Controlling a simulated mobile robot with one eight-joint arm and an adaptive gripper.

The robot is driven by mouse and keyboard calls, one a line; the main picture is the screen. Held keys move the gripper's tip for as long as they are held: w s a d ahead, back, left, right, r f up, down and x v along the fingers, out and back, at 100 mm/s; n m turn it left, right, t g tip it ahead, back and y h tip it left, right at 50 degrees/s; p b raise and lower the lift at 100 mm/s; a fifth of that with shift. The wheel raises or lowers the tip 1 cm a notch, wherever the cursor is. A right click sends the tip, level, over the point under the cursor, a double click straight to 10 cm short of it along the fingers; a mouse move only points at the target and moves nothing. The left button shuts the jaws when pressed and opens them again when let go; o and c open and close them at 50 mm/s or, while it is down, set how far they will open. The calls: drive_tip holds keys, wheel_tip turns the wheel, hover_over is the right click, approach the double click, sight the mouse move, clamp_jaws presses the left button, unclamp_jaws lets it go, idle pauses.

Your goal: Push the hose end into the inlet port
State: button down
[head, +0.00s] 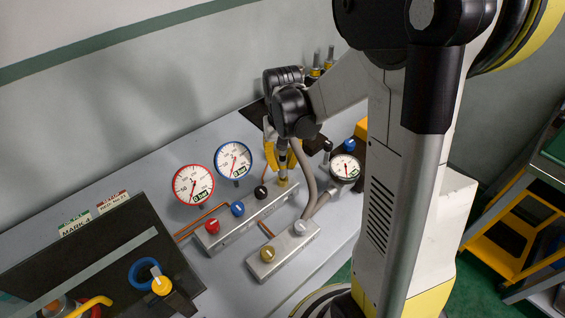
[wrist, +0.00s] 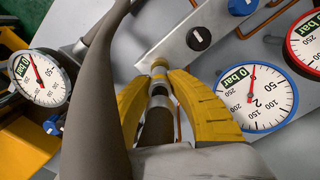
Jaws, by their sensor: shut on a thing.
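My gripper (wrist: 160,88) has yellow fingers shut on the hose end (wrist: 158,123), a dark hose with a metal fitting. The fitting's tip lines up with the brass inlet port (wrist: 159,66) on the end of the grey valve block (wrist: 190,42). Tip and port look very close or touching; I cannot tell whether the tip is inside. In the head view my gripper (head: 281,158) points down above the brass port (head: 283,182) at the block's right end. The grey-brown hose (head: 307,165) loops beside it to the lower block.
The upper block carries red (head: 212,226), blue (head: 238,209) and black (head: 261,192) knobs. The lower block (head: 268,262) sits in front. Red (head: 193,185) and blue (head: 233,160) gauges stand left, a black gauge (head: 345,168) right. The hose (wrist: 100,90) passes close by my left finger.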

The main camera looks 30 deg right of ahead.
drive_tip(key=shift+f+b, duration=0.7)
drive_tip(key=shift+f, duration=0.15)
drive_tip(key=c, duration=1.2)
unclamp_jaws()
wheel_tip(320, 180, up, 12)
